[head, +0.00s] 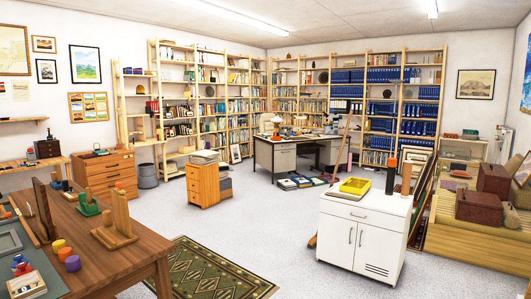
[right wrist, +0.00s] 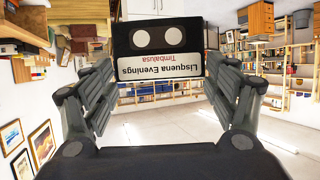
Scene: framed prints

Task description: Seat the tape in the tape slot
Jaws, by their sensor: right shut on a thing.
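A black tape (right wrist: 155,38) with two pale reel windows and a white label reading "Lisquena Evenings" and "Timbalusa" shows in the right wrist view, where the picture is upside down. My right gripper (right wrist: 160,68) is shut on it, with a finger along each side. The tape is held up in the air, clear of any surface I can see. Neither gripper shows in the head view, and my left gripper is in no frame. I cannot make out the tape slot in either view.
A wooden table (head: 133,252) with coloured items fills the left front. A desk (head: 282,155) stands before the bookshelves. The grey floor (head: 255,225) between is mostly clear, with a green rug (head: 215,272).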

